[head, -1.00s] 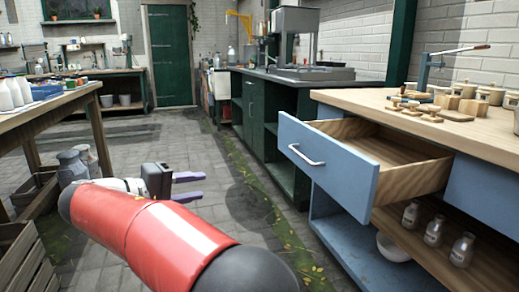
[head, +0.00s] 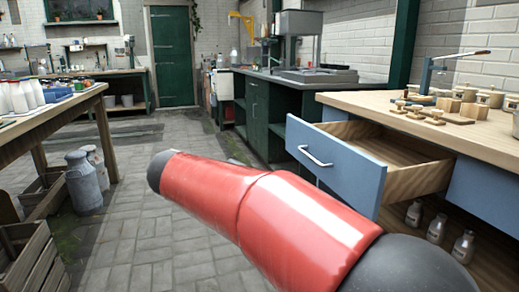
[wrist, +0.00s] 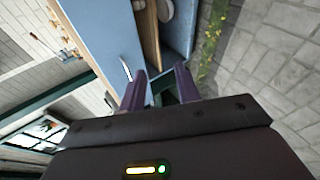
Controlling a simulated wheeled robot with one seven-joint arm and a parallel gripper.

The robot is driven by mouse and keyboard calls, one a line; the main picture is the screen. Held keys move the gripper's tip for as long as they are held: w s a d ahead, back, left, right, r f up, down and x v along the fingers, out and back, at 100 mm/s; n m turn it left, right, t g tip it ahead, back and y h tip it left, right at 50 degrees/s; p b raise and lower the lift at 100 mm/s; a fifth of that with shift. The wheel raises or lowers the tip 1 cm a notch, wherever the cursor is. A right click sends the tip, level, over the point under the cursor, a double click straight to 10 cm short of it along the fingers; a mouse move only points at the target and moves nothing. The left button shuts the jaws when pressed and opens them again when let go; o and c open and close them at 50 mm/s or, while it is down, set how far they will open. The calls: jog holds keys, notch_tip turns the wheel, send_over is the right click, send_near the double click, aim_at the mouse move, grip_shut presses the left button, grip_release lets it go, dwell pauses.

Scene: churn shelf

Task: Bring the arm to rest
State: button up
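My red arm reaches across the lower middle of the head view, and its far end hides my gripper there. In the wrist view my gripper (wrist: 160,84) shows two purple fingers apart, with nothing held between them. The blue drawer (head: 336,157) stands pulled open under the wooden worktop, its inside bare where I can see it. Its metal handle (head: 316,157) also shows in the wrist view (wrist: 126,69), beyond the left finger. I cannot tell the exact gap between fingers and drawer.
The wooden worktop (head: 370,101) carries small wooden pieces and pots. Glass bottles (head: 436,230) stand on the shelf below. At left are a table (head: 67,107) with white bottles, metal churns (head: 82,183) and a crate (head: 30,258). The paved floor between is clear.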

jog(key=s+d+f+m+g+y+p, duration=0.3)
jog(key=s+d+y, duration=0.2)
jog(key=s+d, duration=0.7)
jog(key=s+d+f+m+t+y+p, duration=0.1)
jog(key=s+d+f+m+y, duration=0.2)
jog(key=s, duration=0.7)
notch_tip(320, 180, down, 2)
jog(key=shift+s+d+f+m+t+y+p, duration=0.1)
jog(key=shift+s+d+m+t+y+p, duration=0.1)
jog(key=shift+m+t+y+p, duration=0.35)
